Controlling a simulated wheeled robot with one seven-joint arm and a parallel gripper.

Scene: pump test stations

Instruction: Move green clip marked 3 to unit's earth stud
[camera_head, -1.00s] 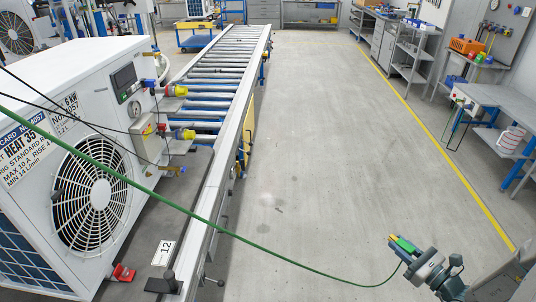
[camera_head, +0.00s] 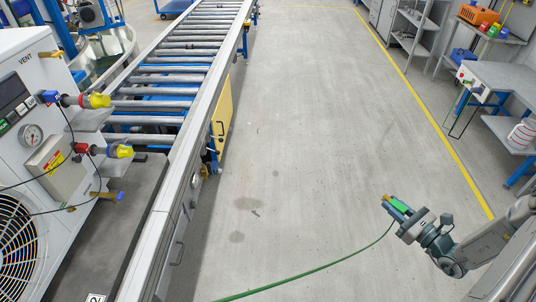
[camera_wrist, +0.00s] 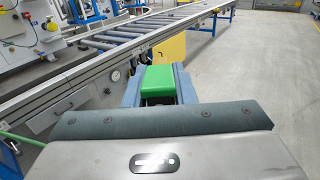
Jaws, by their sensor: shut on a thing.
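My gripper (camera_head: 393,206) is shut on the green clip (camera_head: 399,206), held over the open floor to the right of the conveyor. In the wrist view the green clip (camera_wrist: 159,82) sits between the two blue-grey fingers; its mark cannot be read. A green lead (camera_head: 300,270) runs from the clip down and left out of the head view. The white unit (camera_head: 30,110) stands at the left on a grey board, with a gauge, yellow-capped fittings and a brass-coloured part (camera_head: 106,195) low at its front corner. I cannot tell which part is the earth stud.
The roller conveyor (camera_head: 185,85) with its metal side rail lies between the unit and my gripper. A yellow panel (camera_head: 221,115) hangs beneath the rail. Clear floor (camera_head: 310,130) fills the middle. A grey bench (camera_head: 495,85) and shelves stand at the right.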

